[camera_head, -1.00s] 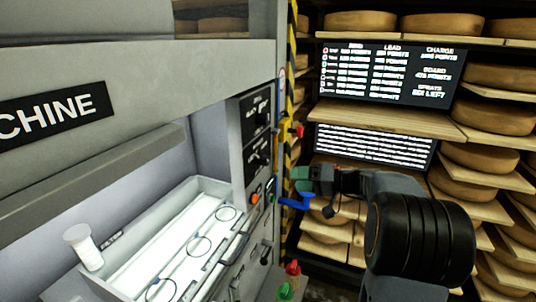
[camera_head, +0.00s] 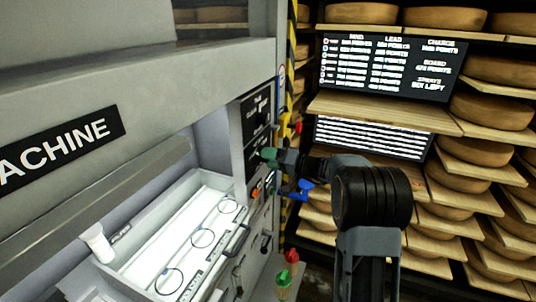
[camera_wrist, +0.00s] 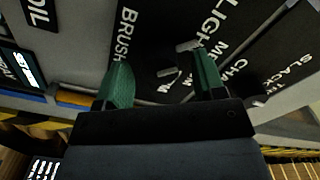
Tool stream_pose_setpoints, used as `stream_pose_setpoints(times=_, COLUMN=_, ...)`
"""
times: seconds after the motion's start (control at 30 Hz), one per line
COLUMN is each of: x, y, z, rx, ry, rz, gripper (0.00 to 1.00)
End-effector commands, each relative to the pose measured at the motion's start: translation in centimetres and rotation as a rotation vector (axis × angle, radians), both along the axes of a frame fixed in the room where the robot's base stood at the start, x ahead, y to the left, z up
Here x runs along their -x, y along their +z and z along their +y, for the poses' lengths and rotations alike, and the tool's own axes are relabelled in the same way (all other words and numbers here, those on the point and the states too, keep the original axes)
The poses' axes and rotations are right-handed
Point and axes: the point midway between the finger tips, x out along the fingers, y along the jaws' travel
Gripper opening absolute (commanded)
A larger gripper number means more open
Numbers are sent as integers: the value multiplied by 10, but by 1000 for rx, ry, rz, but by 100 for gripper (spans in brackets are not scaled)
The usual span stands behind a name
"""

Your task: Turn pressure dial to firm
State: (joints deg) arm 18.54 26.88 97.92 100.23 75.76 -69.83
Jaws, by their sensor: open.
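My gripper (camera_head: 270,155) is at the dark dial panel on the machine's right front face, level with the lower dial. In the wrist view the gripper (camera_wrist: 160,66) is open, with its two green fingers spread over a black plate (camera_wrist: 155,25) with white lettering. The words LIGHT and BRUSH can be read, and part of another word shows between the fingers. A small pale piece beside the right fingertip may be part of a dial, but I cannot tell its setting. In the head view my gripper hides the lower dial. The upper dial (camera_head: 262,118) stays visible above it.
An open tray (camera_head: 135,225) with rings sits left of the panel. An orange button (camera_head: 255,193) and a blue lever (camera_head: 304,188) are close below my gripper. Red (camera_head: 292,255) and green (camera_head: 282,280) knobs stand lower. Shelves of cheese wheels (camera_head: 490,108) fill the right.

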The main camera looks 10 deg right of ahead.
Motion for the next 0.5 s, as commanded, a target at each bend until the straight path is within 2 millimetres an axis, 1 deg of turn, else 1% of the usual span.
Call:
stream_pose_setpoints(times=0.17, x=-5, y=0, z=7, rx=1, ry=1, rz=0, gripper=63)
stream_pose_setpoints(times=0.47, x=-6, y=0, z=8, rx=1, ry=-1, rz=0, gripper=63)
stream_pose_setpoints(times=0.5, x=-6, y=0, z=8, rx=2, ry=0, rz=0, gripper=60)
